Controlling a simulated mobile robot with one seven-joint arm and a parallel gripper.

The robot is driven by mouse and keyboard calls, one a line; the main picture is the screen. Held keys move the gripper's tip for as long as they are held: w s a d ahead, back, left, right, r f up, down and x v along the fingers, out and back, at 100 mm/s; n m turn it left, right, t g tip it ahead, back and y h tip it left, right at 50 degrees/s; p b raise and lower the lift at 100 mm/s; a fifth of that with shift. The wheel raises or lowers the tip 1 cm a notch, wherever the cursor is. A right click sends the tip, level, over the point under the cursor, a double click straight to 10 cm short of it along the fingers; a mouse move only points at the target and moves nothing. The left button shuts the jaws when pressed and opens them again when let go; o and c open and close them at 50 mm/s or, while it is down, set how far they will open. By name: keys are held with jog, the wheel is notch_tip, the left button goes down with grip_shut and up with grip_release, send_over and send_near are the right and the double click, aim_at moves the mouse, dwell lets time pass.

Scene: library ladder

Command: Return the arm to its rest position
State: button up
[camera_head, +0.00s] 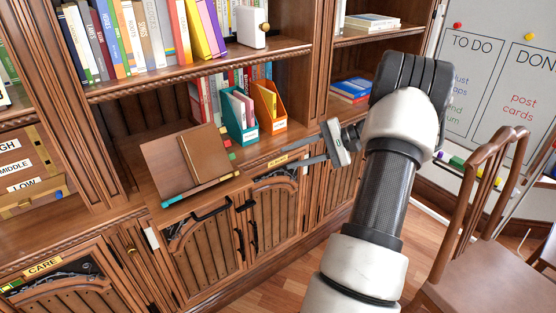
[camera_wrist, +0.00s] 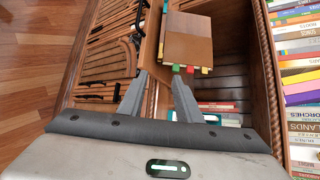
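My gripper (camera_head: 301,158) reaches left from my raised arm, in front of the bookcase's counter. In the wrist view my gripper (camera_wrist: 165,93) shows two grey fingers spread apart with nothing between them. My arm stands bent in front of the right part of the bookcase.
A teal file box (camera_head: 240,122) and an orange file box (camera_head: 269,110) stand on the counter behind my gripper. Cabinet doors (camera_head: 207,247) lie below. A wooden chair (camera_head: 490,210) and a whiteboard (camera_head: 484,75) are on the right. Wooden floor (camera_head: 262,293) shows below the cabinets.

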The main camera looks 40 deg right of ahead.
jog(key=shift+s+d+r, duration=0.2)
jog(key=shift+s+d, duration=0.1)
jog(key=shift+d, duration=0.05)
dwell(0.3)
